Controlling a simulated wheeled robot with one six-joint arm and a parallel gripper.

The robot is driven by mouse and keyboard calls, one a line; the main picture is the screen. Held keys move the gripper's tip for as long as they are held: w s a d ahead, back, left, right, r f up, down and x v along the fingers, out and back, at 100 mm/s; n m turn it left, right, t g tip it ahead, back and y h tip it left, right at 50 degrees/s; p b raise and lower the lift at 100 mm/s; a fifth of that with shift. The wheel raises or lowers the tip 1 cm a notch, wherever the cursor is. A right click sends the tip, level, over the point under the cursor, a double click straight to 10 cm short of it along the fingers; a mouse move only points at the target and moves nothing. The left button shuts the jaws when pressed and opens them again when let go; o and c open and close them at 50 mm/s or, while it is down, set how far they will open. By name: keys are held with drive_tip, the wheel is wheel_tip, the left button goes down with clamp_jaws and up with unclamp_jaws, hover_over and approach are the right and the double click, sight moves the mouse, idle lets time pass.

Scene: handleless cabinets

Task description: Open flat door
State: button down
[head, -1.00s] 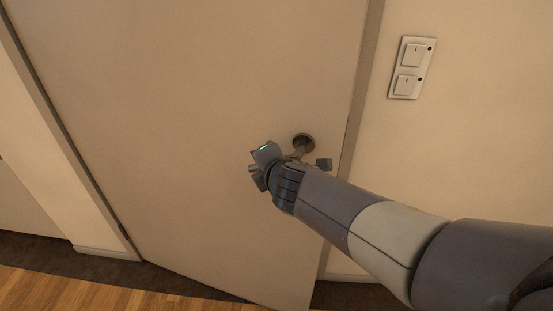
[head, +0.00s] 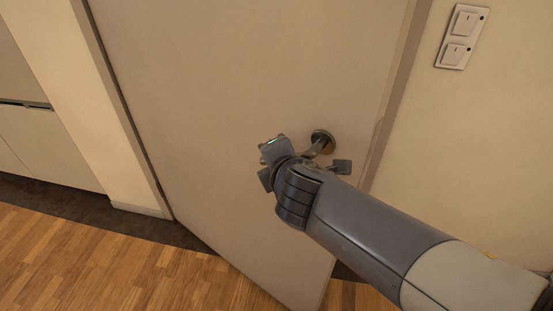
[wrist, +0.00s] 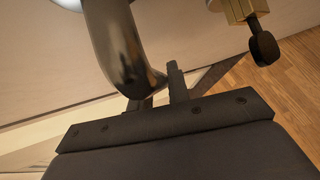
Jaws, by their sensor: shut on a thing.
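The flat door (head: 250,80) is a plain beige panel in the head view. It stands ajar, its right edge swung out from the frame toward me. Its round metal handle base (head: 322,141) is near that right edge, with a lever (head: 316,150) running toward my gripper. In the wrist view the curved, shiny lever (wrist: 118,45) comes down to the fingers. My gripper (wrist: 160,92) is shut on the lever. In the head view my wrist hides most of the fingers and the lever's end.
A light switch plate (head: 461,37) is on the wall to the right. Low cabinets (head: 45,140) stand at the far left. The wooden floor (head: 110,265) in front of the door is clear. In the wrist view a brass piece with a dark knob (wrist: 262,42) shows at the upper right.

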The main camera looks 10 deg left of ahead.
drive_tip(key=shift+w+r, duration=0.1)
drive_tip(key=shift+r, duration=0.1)
drive_tip(key=c, duration=1.3)
unclamp_jaws()
drive_tip(key=shift+f, duration=0.1)
drive_tip(key=shift+c, duration=0.2)
drive_tip(key=shift+d, duration=0.1)
drive_tip(key=p+v, duration=0.2)
drive_tip(key=v, duration=0.9)
drive_tip(key=shift+c, duration=0.6)
